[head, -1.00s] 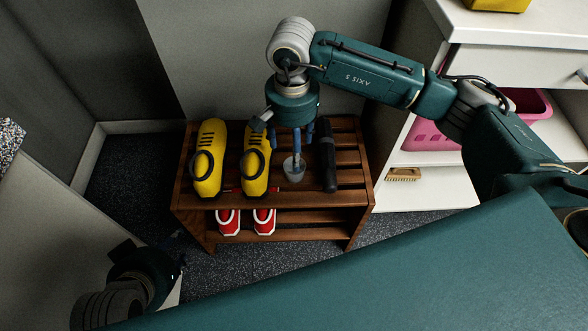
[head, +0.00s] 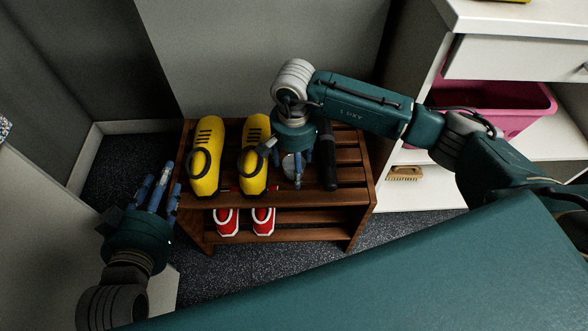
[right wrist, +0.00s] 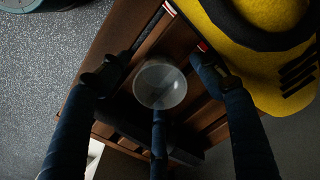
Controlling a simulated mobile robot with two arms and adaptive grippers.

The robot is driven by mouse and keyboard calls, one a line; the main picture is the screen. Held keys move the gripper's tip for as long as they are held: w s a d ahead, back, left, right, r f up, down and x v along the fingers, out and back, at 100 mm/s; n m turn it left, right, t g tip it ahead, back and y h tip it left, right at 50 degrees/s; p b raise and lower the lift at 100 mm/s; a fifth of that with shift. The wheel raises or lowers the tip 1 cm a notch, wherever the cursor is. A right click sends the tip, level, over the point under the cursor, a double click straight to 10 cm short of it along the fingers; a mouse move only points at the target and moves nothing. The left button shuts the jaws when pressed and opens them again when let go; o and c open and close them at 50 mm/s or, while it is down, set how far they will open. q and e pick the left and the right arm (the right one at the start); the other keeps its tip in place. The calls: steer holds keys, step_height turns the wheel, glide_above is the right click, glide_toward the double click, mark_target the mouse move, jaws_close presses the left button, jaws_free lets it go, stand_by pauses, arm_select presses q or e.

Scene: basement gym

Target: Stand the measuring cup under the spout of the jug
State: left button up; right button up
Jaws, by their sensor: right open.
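I see no jug or spout in these frames.
A white cabinet (head: 440,185) with a pink basket (head: 515,110) and a brush (head: 405,173) stands right.

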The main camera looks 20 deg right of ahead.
steer(key=shift+f, duration=0.2)
steer(key=shift+c, duration=0.5)
steer(key=c, duration=1)
